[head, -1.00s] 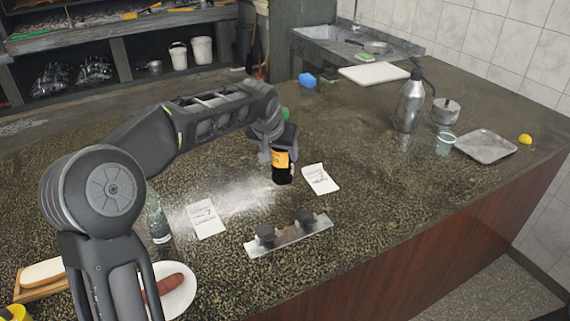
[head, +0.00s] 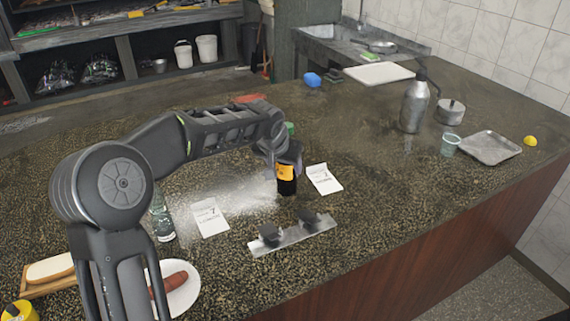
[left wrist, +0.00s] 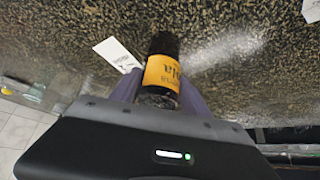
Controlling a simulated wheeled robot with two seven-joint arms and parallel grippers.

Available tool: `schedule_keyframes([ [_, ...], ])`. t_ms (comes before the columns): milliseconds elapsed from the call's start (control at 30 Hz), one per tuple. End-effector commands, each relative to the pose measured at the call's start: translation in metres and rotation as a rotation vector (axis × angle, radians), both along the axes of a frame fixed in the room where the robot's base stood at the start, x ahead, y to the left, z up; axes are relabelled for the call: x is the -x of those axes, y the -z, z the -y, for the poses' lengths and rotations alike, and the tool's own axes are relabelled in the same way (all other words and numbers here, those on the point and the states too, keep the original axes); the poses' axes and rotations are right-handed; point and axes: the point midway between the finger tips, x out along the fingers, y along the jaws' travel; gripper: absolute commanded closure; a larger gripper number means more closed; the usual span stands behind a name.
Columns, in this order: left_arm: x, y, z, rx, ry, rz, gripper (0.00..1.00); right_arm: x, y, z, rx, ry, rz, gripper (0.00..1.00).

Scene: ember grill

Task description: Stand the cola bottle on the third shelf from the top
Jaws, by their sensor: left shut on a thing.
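The cola bottle (head: 286,182) is dark with an orange label and stands roughly upright on or just above the counter. My left gripper (head: 287,160) is shut around its upper part. In the left wrist view the bottle (left wrist: 162,72) sits between the two fingers, its label facing the camera. Whether its base touches the counter I cannot tell. Shelves (head: 130,22) stand at the back left, holding several goods; the upper levels are cut off by the picture's edge. My right gripper is not in view.
The speckled counter (head: 380,190) holds two paper slips (head: 209,218), a metal bracket with two knobs (head: 292,235), a clear bottle (head: 162,218), a plate with a sausage (head: 180,285), a steel bottle (head: 414,105) and a tray (head: 490,149). White buckets (head: 207,48) stand low on the shelving.

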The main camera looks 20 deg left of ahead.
Motion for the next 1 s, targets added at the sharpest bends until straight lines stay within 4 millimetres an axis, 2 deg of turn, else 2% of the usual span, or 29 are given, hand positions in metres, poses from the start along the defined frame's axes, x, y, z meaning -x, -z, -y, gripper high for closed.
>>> schedule_keyframes([
  [67, 0.0, 0.003, 0.0, 0.0, 0.0, 0.003, 1.0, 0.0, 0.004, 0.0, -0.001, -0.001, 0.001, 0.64],
  [100, 0.0, 0.003, 0.0, 0.0, 0.0, 0.0, 0.44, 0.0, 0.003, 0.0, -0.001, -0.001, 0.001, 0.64],
  [300, 0.0, 0.002, 0.0, 0.0, 0.0, 0.0, 0.27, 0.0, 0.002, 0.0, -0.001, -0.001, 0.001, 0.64],
  [367, 0.0, 0.002, 0.0, 0.0, 0.0, 0.0, 0.24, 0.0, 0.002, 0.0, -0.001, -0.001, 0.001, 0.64],
  [767, 0.003, -0.005, 0.0, -0.001, -0.001, 0.001, 0.24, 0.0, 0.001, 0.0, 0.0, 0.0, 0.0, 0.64],
  [1000, 0.024, -0.038, 0.002, -0.002, -0.001, 0.005, 0.24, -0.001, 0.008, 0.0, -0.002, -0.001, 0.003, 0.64],
])
